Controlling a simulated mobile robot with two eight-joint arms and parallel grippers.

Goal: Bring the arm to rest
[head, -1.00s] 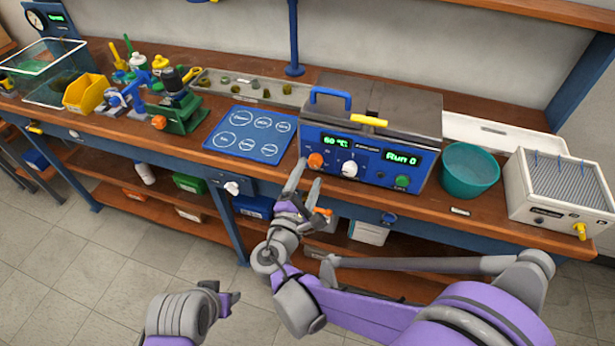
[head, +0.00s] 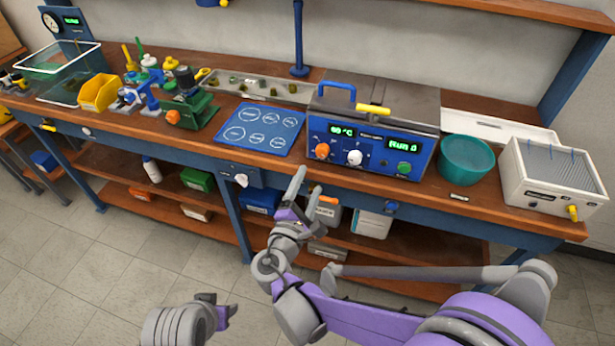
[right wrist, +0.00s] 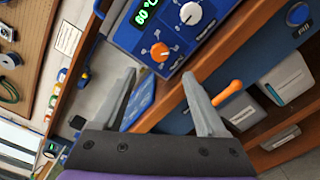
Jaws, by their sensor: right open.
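My right gripper (head: 309,182) is open and empty in front of the bench, below the blue control box (head: 366,145). Its two fingers also show apart in the right wrist view (right wrist: 158,80), with nothing between them. The box's orange knob (head: 322,151) and white knob (head: 354,158) are beyond the fingertips. The box display reads "60 °C" and "Run 0". My left gripper (head: 222,310) shows at the bottom of the head view, away from the bench; its jaw opening is unclear.
The wooden bench (head: 440,190) carries a blue mat (head: 258,148), a teal bowl (head: 467,162), a white ribbed unit (head: 553,180) and a yellow bin (head: 98,92). An orange handle-like piece (right wrist: 228,92) is just right of the right fingers. The floor in front is clear.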

